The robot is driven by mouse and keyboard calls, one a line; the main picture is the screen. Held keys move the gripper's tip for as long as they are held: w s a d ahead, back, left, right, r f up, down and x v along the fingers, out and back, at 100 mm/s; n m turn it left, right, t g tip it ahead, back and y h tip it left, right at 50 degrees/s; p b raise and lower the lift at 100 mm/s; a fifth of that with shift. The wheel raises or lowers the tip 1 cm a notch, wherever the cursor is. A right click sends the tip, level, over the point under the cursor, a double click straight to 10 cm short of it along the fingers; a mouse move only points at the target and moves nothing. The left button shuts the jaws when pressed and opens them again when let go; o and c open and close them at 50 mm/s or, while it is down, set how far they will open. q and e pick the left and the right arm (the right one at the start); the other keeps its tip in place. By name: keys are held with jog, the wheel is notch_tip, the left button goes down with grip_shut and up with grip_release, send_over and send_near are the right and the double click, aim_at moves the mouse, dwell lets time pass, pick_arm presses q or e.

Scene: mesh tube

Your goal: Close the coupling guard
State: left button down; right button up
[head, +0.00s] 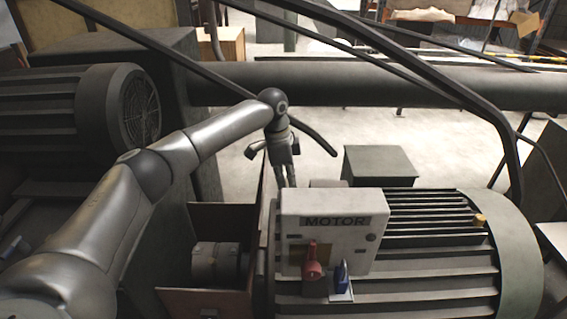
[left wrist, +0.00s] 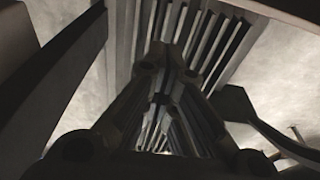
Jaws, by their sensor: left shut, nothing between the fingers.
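The coupling guard is a reddish-brown open box, with its far wall (head: 225,217) and near wall (head: 205,302) standing around a dark coupling (head: 217,262). A thin upright panel (head: 259,205), seen nearly edge-on, rises on its right side beside the motor and looks like the guard's raised cover. My left gripper (head: 288,184) points down just right of this panel, behind the motor's control box. It is shut and empty; whether it touches the panel cannot be told. In the left wrist view its fingers (left wrist: 162,100) point at dark ribs. My right gripper is not in view.
The finned motor (head: 440,240) fills the lower right, with a grey MOTOR box (head: 335,225) carrying a red lever (head: 312,262) and a blue padlock-like part (head: 342,277). A large horizontal pipe (head: 400,86) and dark slanted rails (head: 430,65) cross behind. Another machine (head: 70,110) stands left.

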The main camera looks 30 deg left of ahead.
pick_arm(q)
jog(key=a, duration=0.1)
jog(key=s+a+f+p, duration=0.1)
jog(key=a+f+p, duration=0.1)
jog(key=shift+s+f, duration=0.1)
jog(key=shift+s, duration=0.15)
dwell(0.4)
